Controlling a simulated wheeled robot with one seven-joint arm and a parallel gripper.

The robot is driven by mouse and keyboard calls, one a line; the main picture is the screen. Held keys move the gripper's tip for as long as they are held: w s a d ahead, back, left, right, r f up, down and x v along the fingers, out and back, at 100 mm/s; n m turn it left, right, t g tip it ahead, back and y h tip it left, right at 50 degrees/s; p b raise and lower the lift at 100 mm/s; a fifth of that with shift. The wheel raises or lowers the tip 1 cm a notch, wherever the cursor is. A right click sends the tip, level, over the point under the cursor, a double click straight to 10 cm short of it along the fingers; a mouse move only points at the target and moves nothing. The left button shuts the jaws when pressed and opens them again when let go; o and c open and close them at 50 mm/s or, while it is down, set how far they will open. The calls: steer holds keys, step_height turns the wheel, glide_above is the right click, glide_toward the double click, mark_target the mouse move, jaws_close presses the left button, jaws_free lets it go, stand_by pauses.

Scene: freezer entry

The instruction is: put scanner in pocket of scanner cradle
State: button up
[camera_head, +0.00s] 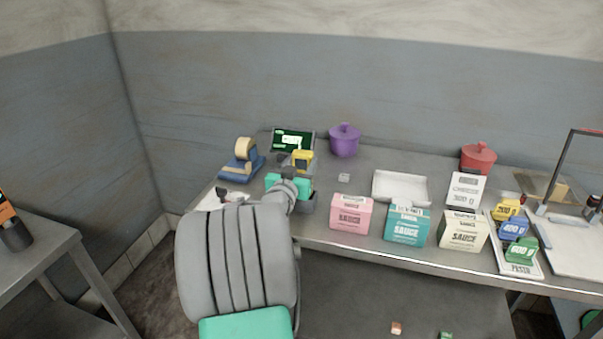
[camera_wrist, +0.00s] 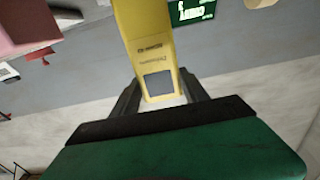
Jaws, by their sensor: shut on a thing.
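The yellow scanner (camera_wrist: 155,45) is between the two dark fingers of my gripper (camera_wrist: 160,92) in the wrist view, and the gripper is shut on it. In the head view the yellow scanner (camera_head: 303,158) shows just beyond the teal body of my gripper, over the left part of the table. A grey box-like piece (camera_head: 308,205) shows beside my gripper near the table's front edge. It may be the scanner cradle, but my arm and gripper cover much of it, and its pocket cannot be made out.
A pink sauce box (camera_head: 351,214), a teal one (camera_head: 406,223) and a white tray (camera_head: 401,187) lie to the right.

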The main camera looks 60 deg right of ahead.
steer(key=shift+w+d+f, duration=0.1)
steer(key=shift+d+f, duration=0.25)
steer(key=shift+f, duration=1.7)
steer(key=shift+f+b, duration=0.15)
steer(key=shift+b, duration=0.15)
steer(key=o, duration=1.6)
